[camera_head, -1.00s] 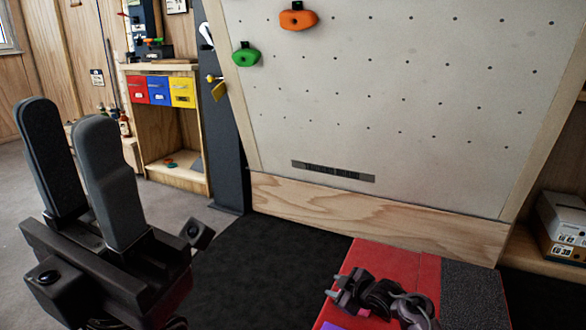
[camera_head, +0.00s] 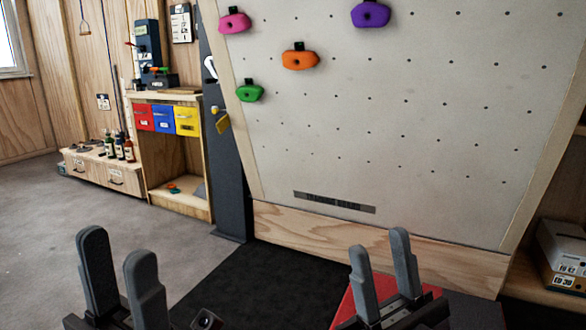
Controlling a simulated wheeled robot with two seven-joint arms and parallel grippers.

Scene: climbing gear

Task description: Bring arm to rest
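My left gripper (camera_head: 122,280) is at the lower left with its two grey fingers pointing up and a gap between them. It is open and holds nothing. My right gripper (camera_head: 381,272) is at the lower middle right, fingers also up and apart, with nothing between them. It stands in front of the red mat (camera_head: 352,300), hiding part of it. Both grippers are clear of the climbing wall (camera_head: 400,130) behind them.
The wall carries pink (camera_head: 234,21), purple (camera_head: 370,14), orange (camera_head: 300,58) and green (camera_head: 250,92) holds. A wooden shelf (camera_head: 180,203) with coloured drawers stands left. Boxes (camera_head: 565,245) sit on a shelf at right. Grey floor (camera_head: 80,205) at left is free.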

